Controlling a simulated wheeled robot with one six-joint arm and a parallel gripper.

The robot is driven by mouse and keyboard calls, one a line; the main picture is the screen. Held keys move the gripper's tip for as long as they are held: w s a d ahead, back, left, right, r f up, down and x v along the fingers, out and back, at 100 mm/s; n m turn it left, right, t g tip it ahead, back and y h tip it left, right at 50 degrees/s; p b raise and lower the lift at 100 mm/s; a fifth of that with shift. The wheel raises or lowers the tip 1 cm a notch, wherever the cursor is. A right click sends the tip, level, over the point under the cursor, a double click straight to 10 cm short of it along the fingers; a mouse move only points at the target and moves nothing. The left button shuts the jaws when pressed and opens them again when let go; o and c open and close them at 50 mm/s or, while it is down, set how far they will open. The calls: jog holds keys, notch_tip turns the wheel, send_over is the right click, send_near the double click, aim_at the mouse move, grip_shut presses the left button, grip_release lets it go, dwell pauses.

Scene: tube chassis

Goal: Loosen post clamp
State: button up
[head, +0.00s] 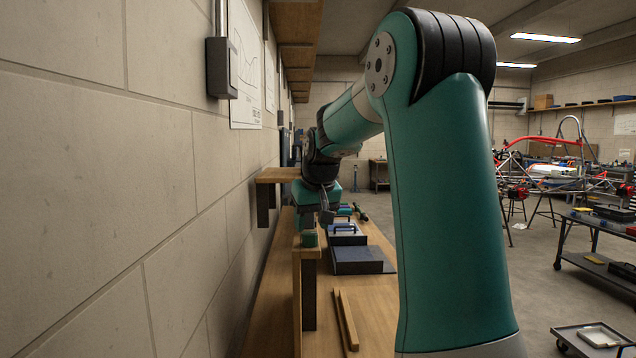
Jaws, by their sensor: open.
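My gripper (326,218) hangs at the end of my teal arm, above the far part of the wooden bench along the left wall. It is small in the view and its fingers look open and empty. I cannot pick out the post clamp for certain. Blue-grey blocks (357,262) with a handle stand on the bench to the right of the board. My arm hides part of the bench.
The wooden bench (378,322) carries loose wood strips (346,320) at the front. A wooden shelf (278,174) juts from the block wall beside my arm. A dark cart (600,240) and a tube chassis (545,165) stand at the right, with open floor between.

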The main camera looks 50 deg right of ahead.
jog(key=v, duration=1.4)
jog(key=shift+a, duration=0.1)
